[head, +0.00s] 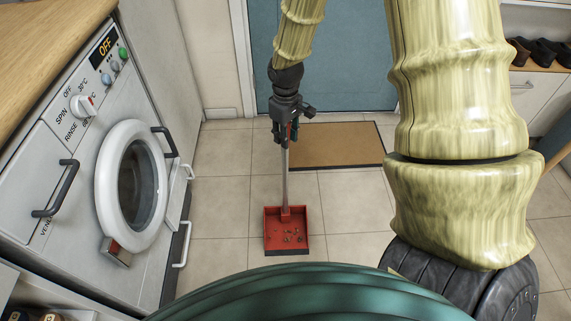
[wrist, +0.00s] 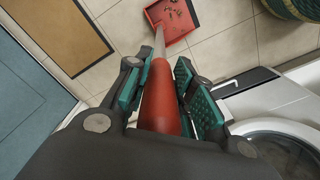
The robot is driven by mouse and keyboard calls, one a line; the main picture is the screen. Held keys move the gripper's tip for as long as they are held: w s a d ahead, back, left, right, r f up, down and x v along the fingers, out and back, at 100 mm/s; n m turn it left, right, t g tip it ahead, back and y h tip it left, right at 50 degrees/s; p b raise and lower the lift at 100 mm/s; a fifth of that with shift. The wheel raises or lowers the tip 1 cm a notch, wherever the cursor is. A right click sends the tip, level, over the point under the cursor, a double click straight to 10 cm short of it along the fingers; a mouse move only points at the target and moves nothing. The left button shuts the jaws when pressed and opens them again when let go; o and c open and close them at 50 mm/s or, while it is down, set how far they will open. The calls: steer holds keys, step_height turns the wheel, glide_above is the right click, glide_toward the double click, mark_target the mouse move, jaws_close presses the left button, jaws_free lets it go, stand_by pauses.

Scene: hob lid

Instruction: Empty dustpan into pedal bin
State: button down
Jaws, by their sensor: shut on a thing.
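A red dustpan (head: 287,246) with a long grey handle is upright at or just above the tiled floor, in the middle of the head view. Several small dark bits of debris lie in its pan. My gripper (head: 286,132) is shut on the red grip at the top of the handle. In the wrist view my gripper (wrist: 160,100) has its teal pads on both sides of the red grip, and the dustpan's pan (wrist: 171,20) shows beyond it with the debris inside. I cannot tell whether the pan touches the floor. No pedal bin is recognisable in either view.
A washing machine (head: 135,190) stands at the left under a wooden worktop (head: 45,35), with protruding handles. A brown doormat (head: 337,145) lies before a blue door (head: 335,55). Shoes (head: 540,52) sit on a shelf at the right. Tiled floor around the dustpan is clear.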

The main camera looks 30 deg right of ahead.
steer(key=shift+r, duration=0.15)
steer(key=shift+r+p, duration=0.8)
steer(key=shift+r, duration=0.8)
steer(key=s+a+p, duration=0.1)
steer(key=s+a, duration=0.1)
steer(key=s, duration=0.5)
steer(key=s+a+r+p, duration=0.1)
steer(key=s+a+p, duration=0.1)
steer(key=s, duration=0.6)
steer(key=shift+a+r, duration=0.25)
steer(key=shift+a, duration=0.15)
steer(key=shift+s, duration=0.1)
